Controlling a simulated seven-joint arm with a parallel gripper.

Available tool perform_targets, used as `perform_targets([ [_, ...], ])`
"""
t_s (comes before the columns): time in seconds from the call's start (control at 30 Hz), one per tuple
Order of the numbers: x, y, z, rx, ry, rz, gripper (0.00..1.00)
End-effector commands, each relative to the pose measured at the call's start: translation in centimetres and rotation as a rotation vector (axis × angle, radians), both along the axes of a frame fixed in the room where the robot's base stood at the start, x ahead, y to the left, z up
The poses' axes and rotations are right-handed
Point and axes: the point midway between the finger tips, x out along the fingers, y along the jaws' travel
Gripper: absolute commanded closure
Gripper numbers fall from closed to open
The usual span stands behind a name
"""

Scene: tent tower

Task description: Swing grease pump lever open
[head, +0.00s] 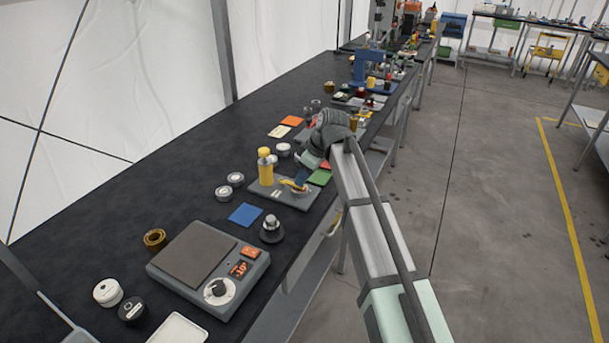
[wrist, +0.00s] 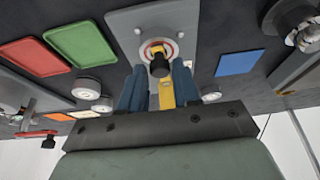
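The grease pump (head: 265,168) shows in the head view as an upright yellow cylinder on a grey base plate (head: 262,193). A low yellow part (head: 291,184) on the plate, probably the lever, is beside my fingertips. In the wrist view the plate (wrist: 125,22) bears a round red-and-white disc with a black knob (wrist: 159,66) over it. A yellow bar (wrist: 167,94) runs from the knob back between my fingers. My gripper (wrist: 160,88) has its blue fingers apart, one on each side of the bar; contact cannot be told. The head view also shows my gripper (head: 302,181) low over the plate.
A hotplate-like device (head: 205,268) is nearer. Green (head: 319,177) and red trays lie beyond my gripper.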

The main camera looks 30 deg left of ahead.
Motion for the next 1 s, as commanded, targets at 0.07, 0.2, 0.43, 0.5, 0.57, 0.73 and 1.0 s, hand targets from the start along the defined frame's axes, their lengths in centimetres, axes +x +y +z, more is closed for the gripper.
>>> perform_targets([
  [0.07,0.00,0.00,0.01,0.000,0.000,0.000,0.76],
  [0.2,0.00,0.00,0.01,0.000,0.000,0.000,0.90],
  [0.43,0.00,-0.01,0.02,0.000,0.000,0.000,1.00],
  [0.5,0.00,-0.01,0.02,0.000,0.000,0.000,1.00],
  [0.57,0.00,-0.01,0.02,0.000,0.000,0.000,1.00],
  [0.73,-0.03,-0.02,0.02,0.000,0.000,-0.002,1.00],
  [1.0,-0.74,-0.08,0.00,0.000,0.000,-0.070,1.00],
])
